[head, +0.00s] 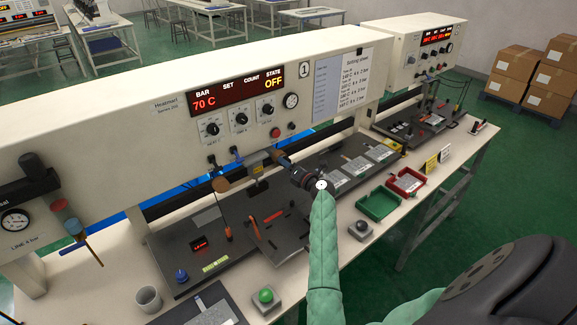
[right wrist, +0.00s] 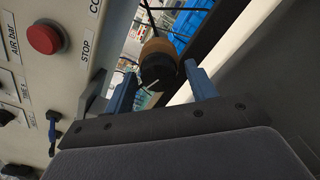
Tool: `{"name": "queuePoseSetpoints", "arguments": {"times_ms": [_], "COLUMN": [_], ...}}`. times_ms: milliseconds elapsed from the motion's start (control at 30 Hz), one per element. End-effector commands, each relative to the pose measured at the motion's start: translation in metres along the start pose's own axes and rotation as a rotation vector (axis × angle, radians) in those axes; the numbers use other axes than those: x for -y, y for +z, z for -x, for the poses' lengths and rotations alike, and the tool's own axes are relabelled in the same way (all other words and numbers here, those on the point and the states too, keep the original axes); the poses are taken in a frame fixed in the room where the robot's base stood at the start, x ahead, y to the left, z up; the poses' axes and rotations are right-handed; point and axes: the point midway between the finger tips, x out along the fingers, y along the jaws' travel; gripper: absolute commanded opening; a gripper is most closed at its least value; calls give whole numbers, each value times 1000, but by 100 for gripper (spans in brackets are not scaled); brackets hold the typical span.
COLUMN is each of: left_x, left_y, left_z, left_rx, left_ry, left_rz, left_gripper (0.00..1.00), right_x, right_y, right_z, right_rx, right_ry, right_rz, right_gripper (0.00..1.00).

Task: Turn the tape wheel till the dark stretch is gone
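The tape wheel, a dark knob with a pale line on its face and an orange-brown roll behind it, shows in the right wrist view (right wrist: 158,70). My right gripper (right wrist: 162,84) has its two blue fingers apart, one on each side of the knob, with a gap visible on both sides. In the head view my right gripper (head: 281,158) is at the heat bar's front, mostly hidden by its own wrist. A second tan roll (head: 220,184) hangs to the left. The dark stretch of tape cannot be made out. My left gripper is not in view.
The machine panel (head: 235,95) reads 70 C and OFF. A red stop button (right wrist: 44,39) is beside the wheel.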

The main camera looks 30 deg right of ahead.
Motion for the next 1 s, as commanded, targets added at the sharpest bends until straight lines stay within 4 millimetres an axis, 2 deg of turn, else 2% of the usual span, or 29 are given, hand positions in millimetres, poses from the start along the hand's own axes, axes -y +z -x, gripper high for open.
{"name": "queuePoseSetpoints", "arguments": {"times_ms": [267, 367, 700, 833, 1000], "left_x": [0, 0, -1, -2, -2], "left_y": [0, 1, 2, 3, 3], "left_z": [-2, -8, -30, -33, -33], "left_rx": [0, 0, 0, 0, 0], "left_ry": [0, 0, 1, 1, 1], "left_rz": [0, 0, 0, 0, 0], "left_gripper": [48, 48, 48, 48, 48], "right_x": [1, 2, 2, 1, 0], "right_y": [0, -1, -2, -1, 0], "right_z": [3, 13, 63, 74, 78], "right_rx": [1, 2, 1, 1, 0], "right_ry": [0, 0, 0, 0, -1], "right_rz": [1, 2, 2, 2, 0], "right_gripper": [56, 56, 56, 56, 56]}}
